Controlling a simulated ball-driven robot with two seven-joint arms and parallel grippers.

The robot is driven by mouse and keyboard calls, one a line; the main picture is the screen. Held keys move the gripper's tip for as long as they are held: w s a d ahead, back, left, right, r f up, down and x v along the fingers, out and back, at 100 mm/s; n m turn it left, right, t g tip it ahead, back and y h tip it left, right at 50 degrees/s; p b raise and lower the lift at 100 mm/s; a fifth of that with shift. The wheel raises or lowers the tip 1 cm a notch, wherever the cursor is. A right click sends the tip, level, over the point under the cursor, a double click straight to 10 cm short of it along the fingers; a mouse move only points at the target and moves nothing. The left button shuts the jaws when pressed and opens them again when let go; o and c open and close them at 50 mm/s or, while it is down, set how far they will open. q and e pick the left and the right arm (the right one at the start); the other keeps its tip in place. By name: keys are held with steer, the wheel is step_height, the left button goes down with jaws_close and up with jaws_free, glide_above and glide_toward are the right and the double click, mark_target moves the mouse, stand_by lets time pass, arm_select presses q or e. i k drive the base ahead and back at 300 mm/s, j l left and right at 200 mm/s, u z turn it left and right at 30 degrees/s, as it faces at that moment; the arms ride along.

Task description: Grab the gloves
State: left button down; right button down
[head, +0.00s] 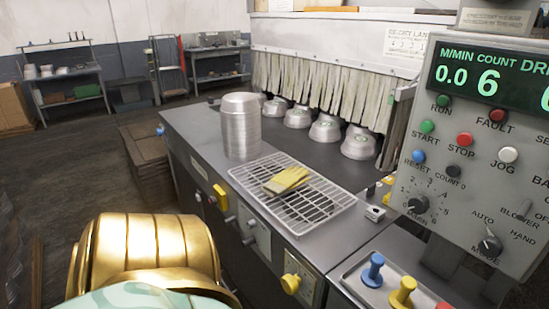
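Yellow gloves (287,181) lie flat, one on or against the other, on a wire rack (318,212). I cannot tell how many there are. The rack rests on the grey machine top, near its front edge. Neither of my grippers is in view. A gold part of my own body fills the lower left, away from the gloves. Nothing touches or covers the gloves.
A stack of metal pans (241,128) stands behind and left of the rack. Several pans sit under a strip curtain (320,85). A control panel (470,150) rises at right. A tray (350,284) holds blue and yellow knobbed pieces at front right.

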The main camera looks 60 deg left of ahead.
mark_target(291, 177)
steer(key=u, duration=1.85)
